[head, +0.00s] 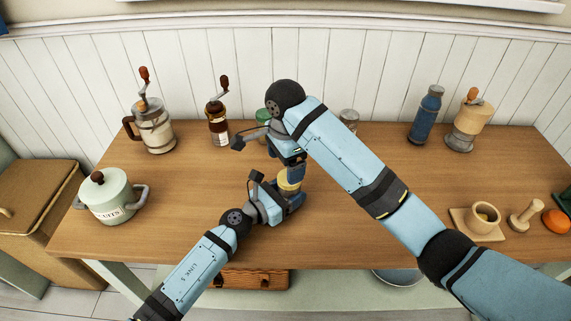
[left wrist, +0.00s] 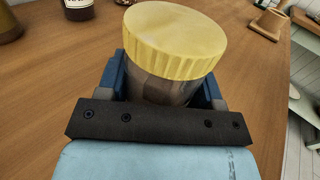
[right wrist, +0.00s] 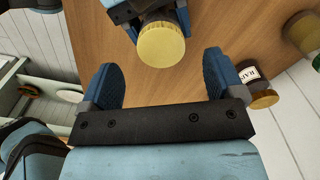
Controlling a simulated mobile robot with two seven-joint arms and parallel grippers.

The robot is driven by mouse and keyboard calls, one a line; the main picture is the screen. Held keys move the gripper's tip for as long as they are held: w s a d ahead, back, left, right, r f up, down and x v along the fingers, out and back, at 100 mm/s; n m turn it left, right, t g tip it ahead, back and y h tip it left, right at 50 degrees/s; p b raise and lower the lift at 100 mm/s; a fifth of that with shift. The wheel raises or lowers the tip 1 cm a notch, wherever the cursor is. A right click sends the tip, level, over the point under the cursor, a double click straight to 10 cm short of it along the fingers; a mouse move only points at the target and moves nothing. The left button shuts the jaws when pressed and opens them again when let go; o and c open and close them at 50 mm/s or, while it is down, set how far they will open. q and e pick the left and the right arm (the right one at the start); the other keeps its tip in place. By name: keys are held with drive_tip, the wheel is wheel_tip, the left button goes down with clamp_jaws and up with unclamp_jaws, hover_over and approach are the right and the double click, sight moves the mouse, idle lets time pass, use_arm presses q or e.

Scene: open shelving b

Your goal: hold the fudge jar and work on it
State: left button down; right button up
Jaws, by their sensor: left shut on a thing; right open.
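A jar with a ridged yellow lid (head: 289,178) stands near the middle of the wooden table; no label on it is readable, so I cannot confirm that it is the fudge jar. My left gripper (head: 279,190) is shut around its body. The left wrist view shows the yellow lid (left wrist: 175,42) on top and the glass body (left wrist: 158,88) between the blue fingers. My right gripper (head: 268,157) is open and empty above and behind the jar. In the right wrist view the lid (right wrist: 161,44) lies ahead of my spread fingers (right wrist: 160,72), apart from them.
A green-topped jar (head: 262,117) is behind my right gripper.

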sight(289, 192)
drive_tip(key=shift+c, duration=0.2)
drive_tip(key=n, duration=0.2)
drive_tip(key=r+n, duration=0.1)
drive_tip(key=n, duration=0.3)
drive_tip(key=shift+w+a+r+n, duration=0.1)
drive_tip(key=shift+w+r+n, duration=0.1)
drive_tip(key=shift+r+n, duration=0.1)
drive_tip(key=n, duration=0.5)
drive_tip(key=shift+r, duration=0.3)
drive_tip(key=n, duration=0.4)
drive_tip(key=shift+d+r+n, duration=0.25)
drive_tip(key=shift+r+n, duration=0.05)
drive_tip(key=n, duration=0.5)
drive_tip(key=shift+d+r, duration=0.2)
drive_tip(key=shift+d, duration=0.1)
drive_tip(key=shift+f, duration=0.1)
drive_tip(key=shift+f, duration=3.95)
drive_tip(key=shift+c, duration=0.2)
